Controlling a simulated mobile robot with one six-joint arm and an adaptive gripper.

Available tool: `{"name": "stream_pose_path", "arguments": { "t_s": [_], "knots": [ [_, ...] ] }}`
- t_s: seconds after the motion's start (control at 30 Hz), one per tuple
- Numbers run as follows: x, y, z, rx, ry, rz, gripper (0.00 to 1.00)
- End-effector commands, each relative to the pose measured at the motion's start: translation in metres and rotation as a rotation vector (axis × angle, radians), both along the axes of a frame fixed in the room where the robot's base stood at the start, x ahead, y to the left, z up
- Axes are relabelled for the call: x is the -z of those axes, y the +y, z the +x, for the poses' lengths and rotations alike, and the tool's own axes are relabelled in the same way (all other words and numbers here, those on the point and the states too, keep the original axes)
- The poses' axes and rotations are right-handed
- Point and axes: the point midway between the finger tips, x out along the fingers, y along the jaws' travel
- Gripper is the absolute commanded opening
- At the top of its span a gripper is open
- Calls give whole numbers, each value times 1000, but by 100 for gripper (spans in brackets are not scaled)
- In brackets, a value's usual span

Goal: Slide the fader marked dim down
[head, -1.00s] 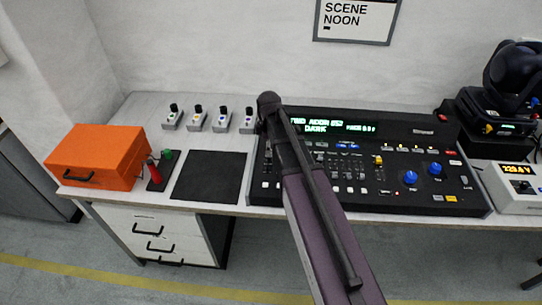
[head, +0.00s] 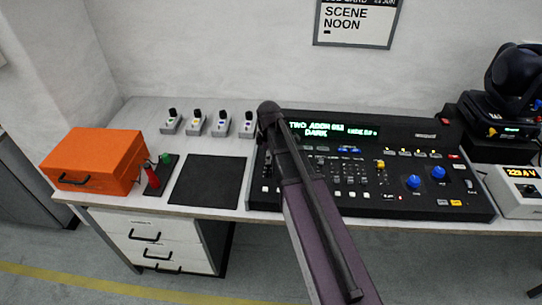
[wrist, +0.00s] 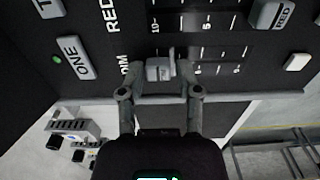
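The fader marked DIM has a grey cap (wrist: 159,69) in the wrist view, with the lettering DIM beside it on the left. My gripper (wrist: 159,64) reaches up from the bottom of the wrist view, with one finger on each side of the cap. The fingers look apart, with a gap to the cap; contact is not clear. In the head view my arm covers the left part of the black console (head: 400,197), hiding my gripper and this fader.
A black mat (head: 207,182), an orange box (head: 92,160) and several small switch boxes (head: 221,124) stand left of the console. A moving-head lamp (head: 512,85) stands at the right.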

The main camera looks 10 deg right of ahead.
Motion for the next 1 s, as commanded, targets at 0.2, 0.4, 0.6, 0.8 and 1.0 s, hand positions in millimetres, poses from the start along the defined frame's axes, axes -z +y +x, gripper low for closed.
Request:
{"name": "stream_pose_path", "arguments": {
  "t_s": [0.2,0.4,0.6,0.8,1.0],
  "knots": [
    [0,0,0,0,0,0,0],
    [0,2,-9,0,0,0,0],
    [0,12,-45,-1,0,0,0],
    [0,23,-77,-1,0,0,0],
    [0,26,-82,0,3,1,0]
  ]
}}
